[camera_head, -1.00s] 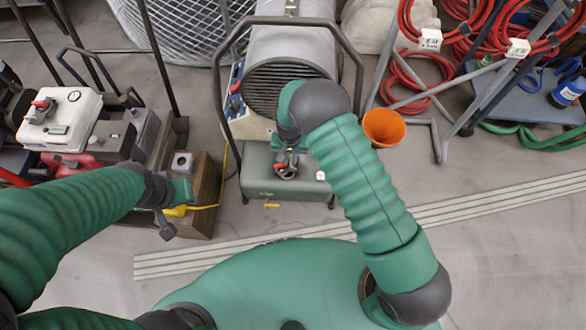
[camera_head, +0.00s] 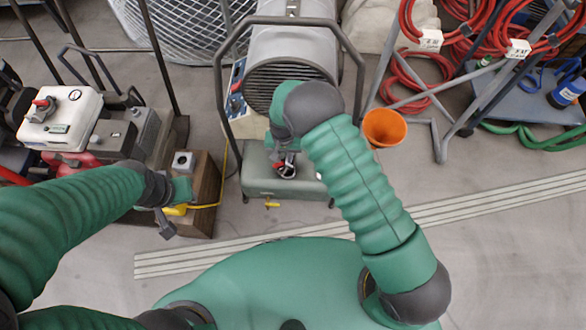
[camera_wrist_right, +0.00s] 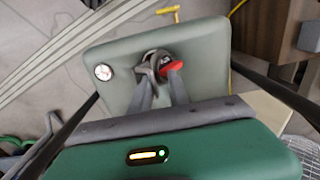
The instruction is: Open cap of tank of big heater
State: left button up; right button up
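The big heater (camera_head: 290,55) stands at the top middle of the head view, with its grey-green tank (camera_head: 262,184) below its grille. The tank (camera_wrist_right: 112,62) fills the middle of the right wrist view. Its dark cap (camera_wrist_right: 157,58) has a red part (camera_wrist_right: 174,66) beside it. My right gripper (camera_head: 285,164) is over the tank top, and its fingers (camera_wrist_right: 161,80) reach down to the cap with a gap between them. Whether they grip it is unclear. My left gripper (camera_head: 166,222) hangs at the left, away from the heater; its fingers are hard to make out.
A dark tubular frame (camera_head: 220,95) surrounds the heater. An orange funnel (camera_head: 385,127) is right of it. A wooden box (camera_head: 203,205) and a white-topped machine (camera_head: 60,118) stand left. Red hoses (camera_head: 415,75) lie at the upper right. The lower right floor is clear.

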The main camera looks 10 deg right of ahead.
jog(key=shift+s+d+f, duration=0.25)
jog(key=shift+s+f, duration=0.05)
jog(key=shift+s, duration=0.15)
jog(key=shift+r, duration=0.2)
notch_tip(320, 180, up, 7)
jog(key=p, duration=0.6)
jog(key=shift+w+d, duration=0.15)
jog(key=shift+d, duration=0.3)
